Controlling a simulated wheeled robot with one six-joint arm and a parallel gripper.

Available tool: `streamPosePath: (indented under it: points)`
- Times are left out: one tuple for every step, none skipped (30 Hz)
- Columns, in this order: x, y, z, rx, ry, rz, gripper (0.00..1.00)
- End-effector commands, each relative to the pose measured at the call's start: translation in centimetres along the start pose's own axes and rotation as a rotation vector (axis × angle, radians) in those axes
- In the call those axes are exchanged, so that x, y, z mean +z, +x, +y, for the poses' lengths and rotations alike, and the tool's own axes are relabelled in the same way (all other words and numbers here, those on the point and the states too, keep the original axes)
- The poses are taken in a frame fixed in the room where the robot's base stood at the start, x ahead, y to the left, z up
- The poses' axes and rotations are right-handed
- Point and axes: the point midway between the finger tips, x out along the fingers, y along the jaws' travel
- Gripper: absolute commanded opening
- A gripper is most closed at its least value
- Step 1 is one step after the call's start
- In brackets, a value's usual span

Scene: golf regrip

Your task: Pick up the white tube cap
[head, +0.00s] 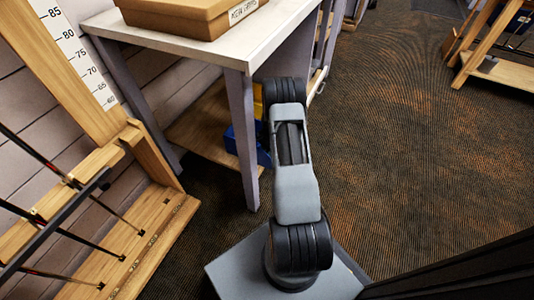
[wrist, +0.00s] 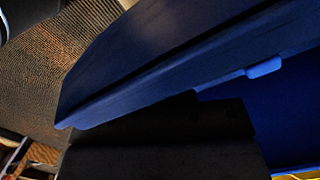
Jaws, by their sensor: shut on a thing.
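I cannot make out the white tube cap in either view. My gripper (wrist: 165,142) shows in the wrist view as a dark block at the bottom middle. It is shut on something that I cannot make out. A blue bin (wrist: 190,60) fills much of that view, very close behind the gripper; I cannot tell whether they touch. In the head view, the blue bin (head: 262,158) is partly hidden by a table leg and my arm, and my gripper is out of sight.
A white-topped table (head: 215,43) bears a cardboard box (head: 180,15). A wooden lower shelf (head: 205,130) and something yellow (head: 257,100) show beneath. A wooden rack (head: 150,240) with several club shafts stands at the left. Carpet (head: 420,150) lies open at the right.

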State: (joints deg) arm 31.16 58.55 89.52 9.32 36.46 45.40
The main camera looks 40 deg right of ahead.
Motion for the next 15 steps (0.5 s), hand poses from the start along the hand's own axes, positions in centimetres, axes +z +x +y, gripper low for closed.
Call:
streamPosePath:
  points:
    - [0.0, -0.2, 0.0, 0.0, 0.0, 0.0, 0.1]
    - [0.0, -0.3, 0.0, -0.001, 0.0, 0.0, 0.1]
    - [0.1, -0.6, 0.0, -0.001, 0.0, 0.001, 0.1]
    - [0.1, -0.8, 0.0, -0.001, 0.0, 0.001, 0.1]
    - [0.1, -1.1, 0.0, -0.001, 0.0, 0.001, 0.1]
    - [0.1, -1.5, 0.0, -0.001, 0.0, 0.001, 0.1]
    - [0.2, -1.9, -0.1, -0.002, -0.001, 0.001, 0.1]
    - [0.2, -2.3, -0.1, -0.002, -0.001, 0.002, 0.1]
    - [0.3, -3.0, -0.1, -0.003, -0.001, 0.002, 0.1]
    - [0.4, -3.5, -0.1, -0.002, -0.001, 0.002, 0.1]
    - [0.3, -3.9, 0.3, -0.001, 0.001, 0.001, 0.1]
    - [0.1, -4.5, 0.8, -0.001, 0.002, 0.001, 0.1]
    - [0.0, -5.0, 1.1, -0.001, 0.002, 0.001, 0.1]
    - [-0.1, -5.5, 1.6, -0.001, 0.003, 0.0, 0.1]
    - [-0.2, -6.2, 2.0, -0.002, 0.003, 0.001, 0.1]
